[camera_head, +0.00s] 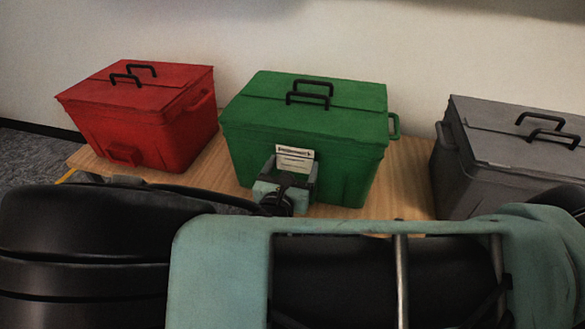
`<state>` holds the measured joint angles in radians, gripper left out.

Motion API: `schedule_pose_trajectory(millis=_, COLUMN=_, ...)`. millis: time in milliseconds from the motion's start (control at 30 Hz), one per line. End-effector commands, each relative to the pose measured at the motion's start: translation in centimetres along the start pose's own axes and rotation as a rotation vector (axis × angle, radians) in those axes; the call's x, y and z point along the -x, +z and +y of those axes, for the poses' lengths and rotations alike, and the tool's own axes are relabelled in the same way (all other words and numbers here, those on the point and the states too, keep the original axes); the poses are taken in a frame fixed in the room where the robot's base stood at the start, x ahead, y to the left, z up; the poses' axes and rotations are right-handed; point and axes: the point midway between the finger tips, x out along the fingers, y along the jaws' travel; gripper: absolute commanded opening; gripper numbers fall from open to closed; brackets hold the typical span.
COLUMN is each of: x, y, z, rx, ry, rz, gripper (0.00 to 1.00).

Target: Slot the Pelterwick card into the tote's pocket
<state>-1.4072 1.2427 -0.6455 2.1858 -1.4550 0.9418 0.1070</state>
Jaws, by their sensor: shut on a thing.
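The white card (295,157) with dark print stands upright at the front face of the green tote (337,152). My gripper (290,177) is shut on the card's lower part, and the card's top edge shows above the jaws. The print is too small to read. The green tote's lid is closed, with two black handles on top. Its card pocket is hidden behind my gripper and the card, so I cannot tell whether the card is inside it or in front of it.
A red tote (165,128) with a small front pocket (124,154) stands at the left. A grey tote (488,185) stands at the right. All stand on a wooden table (408,168) against a pale wall (200,30). Bare wood shows between the totes.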

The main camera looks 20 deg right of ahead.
Motion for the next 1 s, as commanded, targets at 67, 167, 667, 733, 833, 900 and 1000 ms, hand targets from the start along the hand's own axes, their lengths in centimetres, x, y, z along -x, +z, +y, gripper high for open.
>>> schedule_pose_trajectory(millis=67, x=0.0, y=-0.9, z=0.0, rx=0.0, ry=0.0, rz=0.0, gripper=0.56)
schedule_pose_trajectory(millis=167, x=0.0, y=-1.6, z=0.0, rx=0.0, ry=0.0, rz=0.0, gripper=0.56)
schedule_pose_trajectory(millis=667, x=0.0, y=-4.3, z=0.0, rx=0.0, ry=0.0, rz=0.001, gripper=0.56)
schedule_pose_trajectory(millis=733, x=0.0, y=-4.3, z=0.0, rx=0.0, ry=0.0, rz=0.001, gripper=0.56)
schedule_pose_trajectory(millis=833, x=0.0, y=-4.3, z=0.0, rx=0.0, ry=0.0, rz=0.001, gripper=0.56)
schedule_pose_trajectory(millis=900, x=0.0, y=-4.3, z=0.0, rx=0.0, ry=0.0, rz=0.001, gripper=0.56)
schedule_pose_trajectory(millis=1000, x=0.0, y=-4.3, z=0.0, rx=0.0, ry=0.0, rz=0.001, gripper=0.56)
